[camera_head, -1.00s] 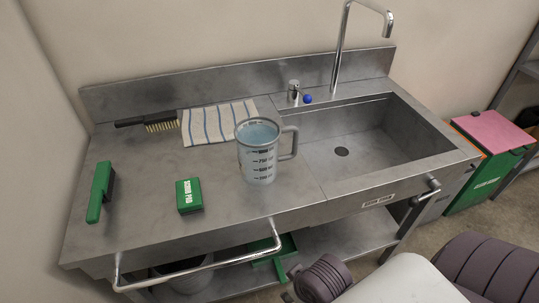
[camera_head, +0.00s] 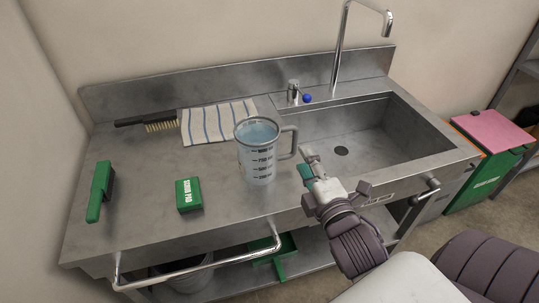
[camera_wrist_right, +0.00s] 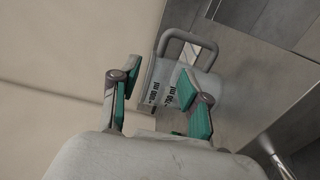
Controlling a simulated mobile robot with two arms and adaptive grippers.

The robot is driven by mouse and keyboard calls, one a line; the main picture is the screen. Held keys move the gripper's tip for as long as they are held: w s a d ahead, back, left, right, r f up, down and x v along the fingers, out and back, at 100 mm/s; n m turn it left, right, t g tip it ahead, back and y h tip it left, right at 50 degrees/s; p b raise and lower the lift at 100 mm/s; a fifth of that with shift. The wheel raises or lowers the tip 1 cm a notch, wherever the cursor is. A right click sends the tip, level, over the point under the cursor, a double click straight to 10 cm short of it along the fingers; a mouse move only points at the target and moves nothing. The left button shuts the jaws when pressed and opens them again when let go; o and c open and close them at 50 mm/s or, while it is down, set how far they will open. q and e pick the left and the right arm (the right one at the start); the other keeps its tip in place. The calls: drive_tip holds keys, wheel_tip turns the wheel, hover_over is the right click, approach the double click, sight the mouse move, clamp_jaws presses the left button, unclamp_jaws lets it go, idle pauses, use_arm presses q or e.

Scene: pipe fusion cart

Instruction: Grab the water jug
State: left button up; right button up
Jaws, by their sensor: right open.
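The water jug (camera_head: 257,158) is a clear measuring jug with dark markings and bluish water in it. It stands upright on the steel counter, left of the sink, its handle (camera_head: 289,143) pointing right. My right gripper (camera_head: 307,164) is open and empty, just right of the jug near the handle, above the sink's front left edge. In the right wrist view the jug (camera_wrist_right: 171,88) and its handle show beyond the two green-padded fingers of the right gripper (camera_wrist_right: 160,100). My left gripper is not in view.
The sink basin (camera_head: 360,143) and tall faucet (camera_head: 340,45) are right of the jug. A striped towel (camera_head: 218,122), a brush (camera_head: 150,122), a green scrub pad box (camera_head: 189,195) and a green tool (camera_head: 100,191) lie left. A front rail (camera_head: 200,268) sticks out.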

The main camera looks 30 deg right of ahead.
sight(285, 130)
drive_tip(key=x, duration=0.7)
drive_tip(key=shift+w+p, duration=0.25)
drive_tip(key=shift+p, duration=0.15)
drive_tip(key=x, duration=0.3)
drive_tip(key=p+x, duration=0.1)
drive_tip(key=x, duration=0.1)
drive_tip(key=shift+w+a+f, duration=0.15)
drive_tip(key=shift+w+f, duration=0.2)
drive_tip(key=shift+w, duration=0.05)
clamp_jaws()
drive_tip(key=shift+r, duration=0.2)
